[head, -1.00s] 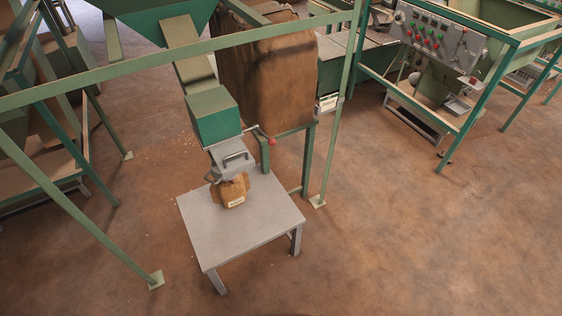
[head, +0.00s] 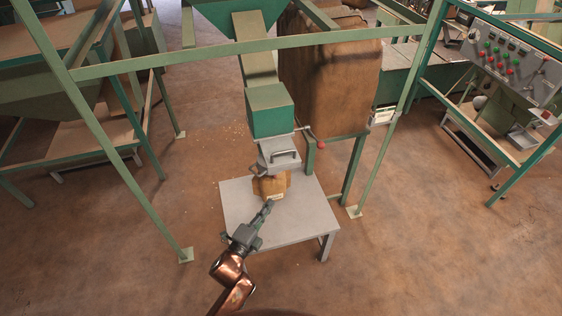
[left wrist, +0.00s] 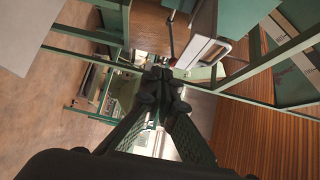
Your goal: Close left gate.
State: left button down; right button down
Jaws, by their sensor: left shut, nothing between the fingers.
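A grey metal gate (head: 279,153) with a dark handle sits at the lower end of the green chute (head: 270,110). A lever with a red knob (head: 321,144) sticks out to its right. A small brown sack (head: 268,187) with a pale label stands below the gate on a grey table (head: 305,215). My left gripper (head: 268,204) is shut and empty, in front of the sack and below the gate; I cannot tell if it touches the sack. In the left wrist view my shut fingers (left wrist: 160,88) point toward the grey gate housing (left wrist: 205,50). My right gripper is out of view.
A green frame bar (head: 200,60) crosses above the table, with posts on both sides. A control panel (head: 510,60) stands at the right. The floor right of the table is clear.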

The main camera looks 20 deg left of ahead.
pick_arm(q)
notch_tip(320, 180, up, 9)
jog(key=d+m+t+h, duration=0.1)
jog(key=m+t, duration=0.1)
jog(key=x, duration=0.3)
jog(key=a+x, duration=0.1)
jog(key=x, duration=0.7)
jog(key=shift+w+a, duration=0.15)
jog(key=shift+a, duration=0.1)
jog(key=shift+w+a+r, duration=0.15)
jog(key=shift+w+a, duration=0.2)
jog(key=shift+w, duration=0.15)
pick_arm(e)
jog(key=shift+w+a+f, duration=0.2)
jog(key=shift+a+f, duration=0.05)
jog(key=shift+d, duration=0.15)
